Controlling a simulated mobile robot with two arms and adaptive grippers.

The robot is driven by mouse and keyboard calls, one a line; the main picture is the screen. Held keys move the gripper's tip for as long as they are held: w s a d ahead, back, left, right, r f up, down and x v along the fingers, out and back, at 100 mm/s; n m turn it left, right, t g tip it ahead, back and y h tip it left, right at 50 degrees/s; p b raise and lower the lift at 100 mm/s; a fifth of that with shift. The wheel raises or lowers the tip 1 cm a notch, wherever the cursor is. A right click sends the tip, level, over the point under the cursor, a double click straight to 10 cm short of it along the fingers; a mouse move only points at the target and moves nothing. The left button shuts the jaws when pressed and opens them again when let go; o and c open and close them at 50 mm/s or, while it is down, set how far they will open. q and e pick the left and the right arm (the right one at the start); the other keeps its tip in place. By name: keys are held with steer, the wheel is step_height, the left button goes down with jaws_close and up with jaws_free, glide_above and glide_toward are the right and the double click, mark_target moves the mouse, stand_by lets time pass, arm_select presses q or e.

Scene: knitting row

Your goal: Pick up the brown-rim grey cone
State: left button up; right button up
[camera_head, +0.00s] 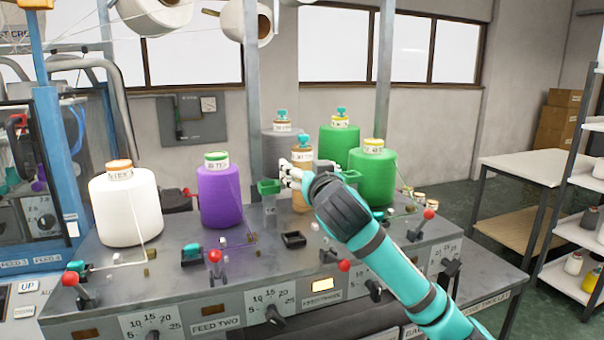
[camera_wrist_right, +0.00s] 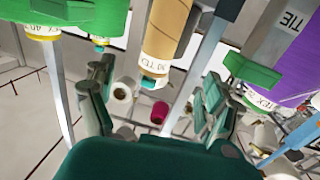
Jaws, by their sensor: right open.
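The grey cone (camera_head: 272,152) stands at the back of the machine top, left of the rear green cone. It has a brownish-rimmed label and a teal piece at its top, and its lower part is hidden behind nearer things. My right gripper (camera_head: 289,174) is in front of it, beside a slim tan cone (camera_head: 301,153). In the right wrist view its fingers (camera_wrist_right: 152,98) are spread, with nothing between them. The tan cone (camera_wrist_right: 168,28) shows upside down just beyond them. I cannot clearly make out the grey cone in that view. My left gripper is not in view.
Two green cones (camera_head: 375,178) stand at right, purple (camera_head: 219,194) and white (camera_head: 126,210) cones at left. Green-topped posts (camera_head: 268,187) flank my right gripper. Red-knobbed levers (camera_head: 214,256) line the front. A bench (camera_head: 520,168) and shelf are at right.

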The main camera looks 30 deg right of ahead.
mark_target(304, 160)
steer(key=p+x, duration=0.1)
steer(key=x, duration=0.3)
steer(key=shift+w, duration=0.25)
steer(key=shift+w+d+r+p, duration=0.1)
steer(key=shift+w+d+p, duration=0.1)
steer(key=shift+w+p, duration=0.1)
steer(key=p+x, duration=0.1)
steer(key=x, duration=0.1)
steer(key=p+x, duration=0.1)
steer(key=x, duration=0.1)
steer(key=shift+d, duration=0.3)
steer(key=shift+w, duration=0.15)
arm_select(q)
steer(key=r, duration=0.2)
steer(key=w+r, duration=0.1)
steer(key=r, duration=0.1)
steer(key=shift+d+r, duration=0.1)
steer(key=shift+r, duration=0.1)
arm_select(e)
steer(key=c, duration=1.2)
steer(key=shift+o, duration=0.2)
arm_select(q)
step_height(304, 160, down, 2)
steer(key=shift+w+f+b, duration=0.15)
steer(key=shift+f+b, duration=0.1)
steer(key=shift+b, duration=0.9)
arm_select(e)
step_height(304, 160, up, 28)
steer(key=shift+c, duration=0.2)
